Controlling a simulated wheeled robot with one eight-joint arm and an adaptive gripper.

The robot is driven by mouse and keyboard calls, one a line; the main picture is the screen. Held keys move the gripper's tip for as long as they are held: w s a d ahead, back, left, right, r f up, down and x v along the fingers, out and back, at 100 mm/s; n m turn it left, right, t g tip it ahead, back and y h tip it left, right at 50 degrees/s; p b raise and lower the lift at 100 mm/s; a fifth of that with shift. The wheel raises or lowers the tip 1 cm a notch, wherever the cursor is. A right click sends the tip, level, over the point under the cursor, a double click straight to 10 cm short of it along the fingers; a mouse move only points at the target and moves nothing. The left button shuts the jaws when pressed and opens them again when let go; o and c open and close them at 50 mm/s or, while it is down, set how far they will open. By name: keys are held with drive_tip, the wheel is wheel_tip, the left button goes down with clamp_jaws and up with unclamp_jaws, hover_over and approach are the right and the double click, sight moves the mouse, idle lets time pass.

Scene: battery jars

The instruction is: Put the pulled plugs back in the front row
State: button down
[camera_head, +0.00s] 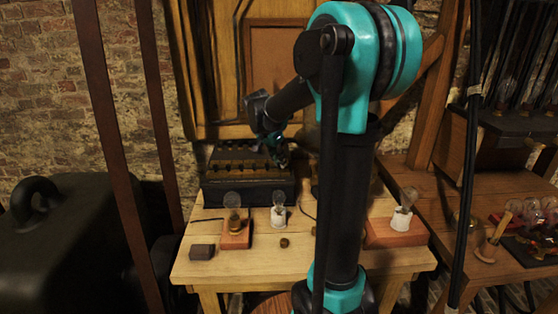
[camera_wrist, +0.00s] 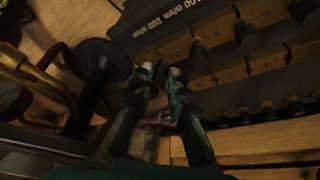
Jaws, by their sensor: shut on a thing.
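A black resistance box (camera_head: 248,192) with rows of brass blocks on top stands at the back of the wooden table. In the wrist view the box's brass blocks (camera_wrist: 232,75) and several dark plugs (camera_wrist: 243,32) show at the upper right, beside a lettered "100 ohm" face. My gripper (camera_head: 280,158) is over the right part of the box. In the wrist view my gripper (camera_wrist: 161,78) is shut on a plug, which is dark and mostly hidden between the fingers. A small brass-coloured piece (camera_head: 284,242), perhaps a plug, lies on the table in front.
Lamp bulbs on bases (camera_head: 235,238) (camera_head: 279,217) (camera_head: 395,232) stand in front of and right of the box. A dark block (camera_head: 202,252) lies at the front left. A dark spool-shaped part (camera_wrist: 97,65) is close left of my fingers. My arm hides the table's middle right.

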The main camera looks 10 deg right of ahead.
drive_tip(key=shift+f, duration=0.2)
idle(0.5)
drive_tip(key=c, duration=1.4)
unclamp_jaws()
